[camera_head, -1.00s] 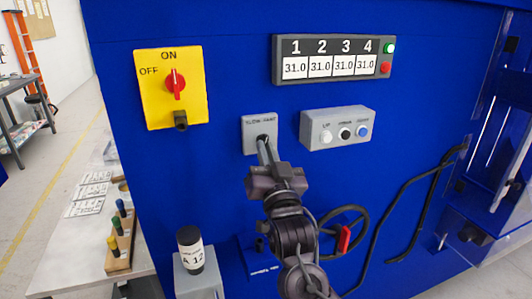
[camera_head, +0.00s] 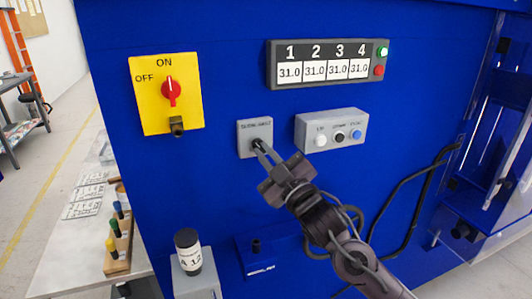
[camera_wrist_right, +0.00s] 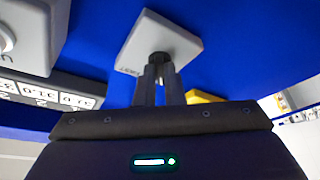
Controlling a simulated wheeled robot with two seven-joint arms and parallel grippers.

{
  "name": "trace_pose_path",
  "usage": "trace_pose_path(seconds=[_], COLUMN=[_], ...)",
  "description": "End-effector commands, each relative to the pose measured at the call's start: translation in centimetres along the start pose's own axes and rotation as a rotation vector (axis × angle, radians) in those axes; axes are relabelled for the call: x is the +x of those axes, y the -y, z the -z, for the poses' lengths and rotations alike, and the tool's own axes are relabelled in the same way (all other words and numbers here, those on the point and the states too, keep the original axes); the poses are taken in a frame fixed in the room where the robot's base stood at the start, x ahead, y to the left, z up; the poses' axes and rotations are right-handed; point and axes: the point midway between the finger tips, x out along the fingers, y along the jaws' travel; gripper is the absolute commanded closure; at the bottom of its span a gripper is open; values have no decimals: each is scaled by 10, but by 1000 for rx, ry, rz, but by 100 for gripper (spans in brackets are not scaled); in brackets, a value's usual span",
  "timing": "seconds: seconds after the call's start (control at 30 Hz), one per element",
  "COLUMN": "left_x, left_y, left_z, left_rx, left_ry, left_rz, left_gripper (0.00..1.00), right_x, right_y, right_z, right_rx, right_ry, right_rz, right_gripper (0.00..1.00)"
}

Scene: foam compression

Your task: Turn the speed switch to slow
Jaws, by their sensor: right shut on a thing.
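The speed switch is a grey box (camera_head: 254,136) with a dark knob on the blue machine front; its small label is hard to read. In the right wrist view the box (camera_wrist_right: 158,36) shows with the dark knob (camera_wrist_right: 159,58) between my fingertips. My right gripper (camera_head: 261,147) is shut on this knob, its arm coming up from the lower right. It also shows in the right wrist view (camera_wrist_right: 158,72). Which way the knob points is hidden by the fingers. My left gripper is not in view.
A grey box with several push buttons (camera_head: 331,130) sits just right of the switch. A yellow panel with a red ON/OFF knob (camera_head: 167,94) is to the left, a number display (camera_head: 327,63) above. A labelled bottle (camera_head: 188,250) stands below left.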

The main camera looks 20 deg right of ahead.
Motion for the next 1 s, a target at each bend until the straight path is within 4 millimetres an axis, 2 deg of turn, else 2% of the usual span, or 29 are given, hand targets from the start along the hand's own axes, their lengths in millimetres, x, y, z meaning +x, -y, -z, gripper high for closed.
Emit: trace_pose_path(seconds=[0.03,0.33,0.87,0.9,1.0], left_x=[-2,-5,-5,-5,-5], left_y=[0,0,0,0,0], left_z=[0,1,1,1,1], left_rx=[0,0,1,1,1], left_ry=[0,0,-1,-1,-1], left_rz=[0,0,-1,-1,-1], left_gripper=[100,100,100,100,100], right_x=[1,1,2,2,1], right_y=[-7,-8,-8,-8,-7], right_z=[5,5,5,5,4], right_rx=[-28,-123,-143,-143,-142], right_ry=[-10,-10,-9,-9,-8], right_rz=[-1,37,43,43,45], right_gripper=[100,100,100,88,74])
